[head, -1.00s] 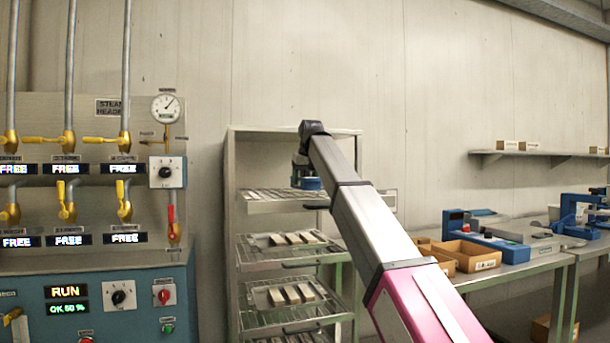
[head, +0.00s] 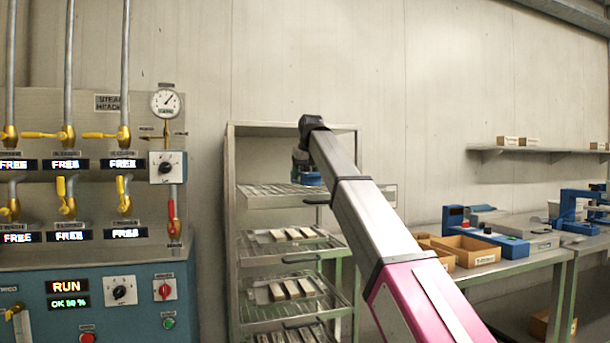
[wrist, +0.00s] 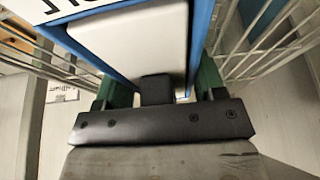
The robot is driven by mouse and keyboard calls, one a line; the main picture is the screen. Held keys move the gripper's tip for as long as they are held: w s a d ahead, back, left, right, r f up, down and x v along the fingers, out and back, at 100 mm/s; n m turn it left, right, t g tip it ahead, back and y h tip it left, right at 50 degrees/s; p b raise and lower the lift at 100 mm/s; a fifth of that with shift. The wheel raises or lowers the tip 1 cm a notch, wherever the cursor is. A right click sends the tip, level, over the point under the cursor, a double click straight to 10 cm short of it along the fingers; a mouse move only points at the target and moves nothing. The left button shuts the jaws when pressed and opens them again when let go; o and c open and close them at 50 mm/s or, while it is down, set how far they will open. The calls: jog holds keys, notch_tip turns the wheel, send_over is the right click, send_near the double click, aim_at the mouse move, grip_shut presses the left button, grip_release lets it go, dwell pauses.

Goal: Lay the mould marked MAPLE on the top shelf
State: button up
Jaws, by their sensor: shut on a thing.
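My gripper (head: 302,166) is at the top shelf of the rack, partly hidden behind my own arm. It is shut on a blue mould (head: 313,180), which appears at the level of the top wire shelf (head: 262,196). In the wrist view the mould (wrist: 135,35) has blue edges and a white inner face, between the green fingers of my gripper (wrist: 160,88). Part of a black-lettered label (wrist: 75,8) shows at the top left, cut off and unreadable. Shelf wires (wrist: 262,40) show on both sides. I cannot tell whether the mould touches the shelf.
Lower rack shelves hold trays with pale bars (head: 290,290). A steam panel (head: 85,210) with yellow valves stands left. A bench with cardboard bins (head: 465,250) and blue devices (head: 580,212) is at the right. A wall shelf (head: 540,150) holds small boxes.

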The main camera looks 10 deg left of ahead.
jog(key=shift+f, duration=0.6)
dwell(1.0)
jog(key=o, duration=1.4)
jog(key=shift+r, duration=3.95)
jog(key=shift+s, duration=0.1)
